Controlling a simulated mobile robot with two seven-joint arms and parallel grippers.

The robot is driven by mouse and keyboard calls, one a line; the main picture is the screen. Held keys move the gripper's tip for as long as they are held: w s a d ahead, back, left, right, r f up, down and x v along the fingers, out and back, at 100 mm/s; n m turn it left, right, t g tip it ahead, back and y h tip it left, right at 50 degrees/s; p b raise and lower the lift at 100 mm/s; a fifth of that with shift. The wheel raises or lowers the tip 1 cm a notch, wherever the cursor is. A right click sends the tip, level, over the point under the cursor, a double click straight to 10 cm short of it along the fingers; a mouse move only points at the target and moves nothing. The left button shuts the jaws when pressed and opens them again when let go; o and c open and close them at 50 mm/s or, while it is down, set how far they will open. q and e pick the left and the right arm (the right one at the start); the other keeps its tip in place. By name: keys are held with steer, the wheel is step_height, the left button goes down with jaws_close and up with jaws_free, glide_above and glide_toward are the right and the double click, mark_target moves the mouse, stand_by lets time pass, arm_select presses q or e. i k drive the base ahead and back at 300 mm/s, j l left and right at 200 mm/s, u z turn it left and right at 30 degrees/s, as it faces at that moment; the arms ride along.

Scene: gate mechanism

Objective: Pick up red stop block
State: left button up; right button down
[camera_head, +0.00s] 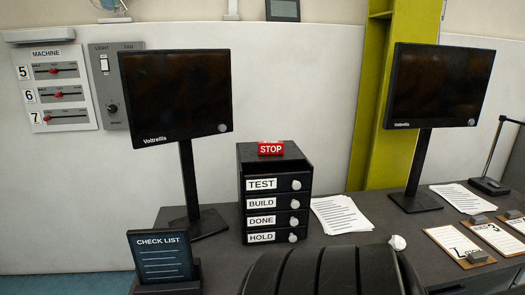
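The red stop block (271,148) has white "STOP" lettering. It stands on top of a black drawer unit (250,222) near the middle of the desk. The drawer fronts carry labels reading TEST, BUILD, DONE and HOLD, with white round knobs. Neither of my grippers is in view, and nothing touches the block.
A black monitor (176,97) stands left of the drawers, another monitor (440,86) to the right. A CHECK LIST sign (161,257) is at the front left. Papers (341,214) lie right of the drawers.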

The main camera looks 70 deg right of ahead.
mark_target(265, 148)
steer(key=i+z, duration=0.1)
steer(key=z, duration=1.5)
